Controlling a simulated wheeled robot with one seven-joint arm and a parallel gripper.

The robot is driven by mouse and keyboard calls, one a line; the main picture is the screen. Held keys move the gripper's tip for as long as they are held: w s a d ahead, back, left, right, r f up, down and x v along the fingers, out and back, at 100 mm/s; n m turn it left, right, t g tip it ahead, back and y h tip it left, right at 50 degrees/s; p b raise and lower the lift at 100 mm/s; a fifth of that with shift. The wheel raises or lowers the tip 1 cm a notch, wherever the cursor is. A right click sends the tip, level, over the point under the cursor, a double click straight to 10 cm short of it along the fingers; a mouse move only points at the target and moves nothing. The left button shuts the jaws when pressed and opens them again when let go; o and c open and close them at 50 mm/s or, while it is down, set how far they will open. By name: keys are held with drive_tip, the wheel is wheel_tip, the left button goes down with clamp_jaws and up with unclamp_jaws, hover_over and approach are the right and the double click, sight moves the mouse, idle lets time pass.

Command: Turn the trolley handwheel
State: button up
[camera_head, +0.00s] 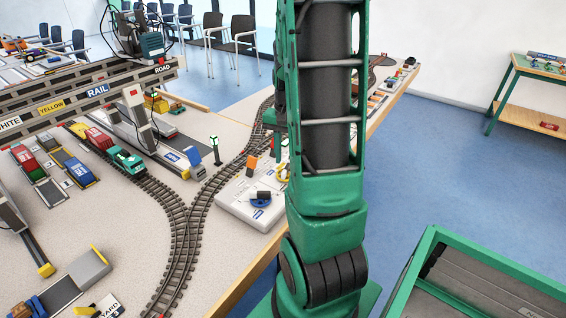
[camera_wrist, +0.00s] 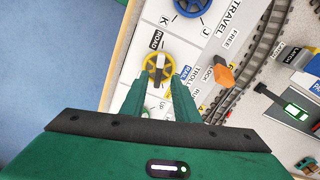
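The trolley handwheel (camera_wrist: 158,66) is a yellow ring with a black and white bar across it. It sits on a white panel beside a partly hidden label that reads "TROLL…". My gripper (camera_wrist: 159,86) is open. Its two green fingers are apart, with the tips at the near edge of the wheel, one on each side. I cannot tell whether they touch it. In the head view the white control box (camera_head: 237,211) stands at the table's edge, with a blue wheel (camera_head: 262,203) on it.
A blue wheel (camera_wrist: 189,5) by the "TRAVEL" label and an orange lever (camera_wrist: 224,75) by "LOCK" and "FREE" flank the yellow wheel. Rail track (camera_head: 185,225) runs beside the box. A gantry beam (camera_head: 97,88) spans the table at left.

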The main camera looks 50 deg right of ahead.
wheel_tip(320, 180, up, 8)
idle(0.4)
drive_tip(key=shift+w, duration=0.1)
idle(0.7)
